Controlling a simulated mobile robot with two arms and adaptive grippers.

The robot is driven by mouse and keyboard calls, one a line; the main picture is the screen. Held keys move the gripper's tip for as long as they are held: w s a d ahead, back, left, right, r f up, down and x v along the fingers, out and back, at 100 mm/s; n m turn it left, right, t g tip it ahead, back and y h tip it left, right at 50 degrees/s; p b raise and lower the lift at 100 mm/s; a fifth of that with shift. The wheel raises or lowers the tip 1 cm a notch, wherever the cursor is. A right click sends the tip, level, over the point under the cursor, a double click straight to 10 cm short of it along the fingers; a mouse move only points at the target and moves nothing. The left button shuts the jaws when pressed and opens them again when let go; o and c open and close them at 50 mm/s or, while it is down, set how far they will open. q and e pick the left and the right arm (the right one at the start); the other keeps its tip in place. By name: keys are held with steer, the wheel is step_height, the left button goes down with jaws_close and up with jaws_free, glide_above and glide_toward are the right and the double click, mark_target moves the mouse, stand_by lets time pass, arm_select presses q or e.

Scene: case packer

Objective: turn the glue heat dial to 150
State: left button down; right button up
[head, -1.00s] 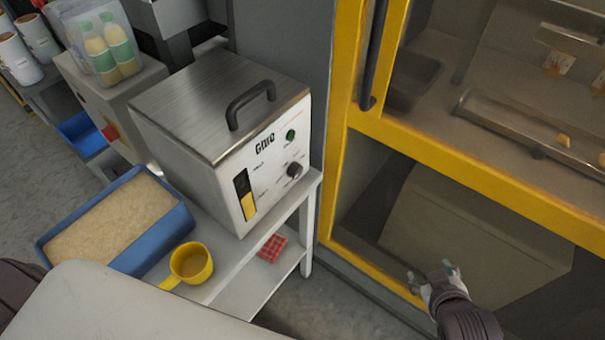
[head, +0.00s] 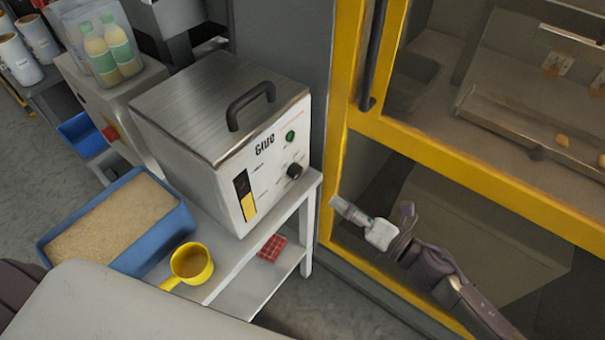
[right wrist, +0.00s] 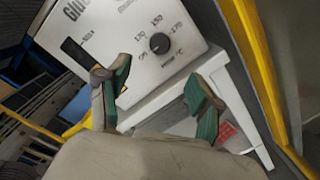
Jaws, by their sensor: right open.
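The glue unit (head: 240,140) is a steel-topped box with a pale front panel on a small stand. Its black heat dial (head: 295,171) sits at the right of the panel, below a green button. In the right wrist view the dial (right wrist: 159,43) has printed numbers around it, 150 near the top; its pointer is too small to read surely. My right gripper (head: 343,205) is right of the unit, apart from the dial. In the wrist view its green-padded fingers (right wrist: 162,85) are spread and empty, with the dial beyond them. My left gripper is not in view.
A yellow machine frame (head: 335,170) stands close right of the stand. A black handle (head: 250,100) rises from the unit's lid. A yellow mug (head: 192,262) and a blue tray of granules (head: 115,220) are at the left front. A red item (head: 271,248) lies on the lower shelf.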

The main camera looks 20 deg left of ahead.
mark_target(299, 173)
steer(key=x, duration=1.2)
steer(key=shift+p, duration=0.3)
steer(key=c, duration=1.1)
steer(key=shift+c, duration=0.2)
steer(key=shift+m, duration=0.3)
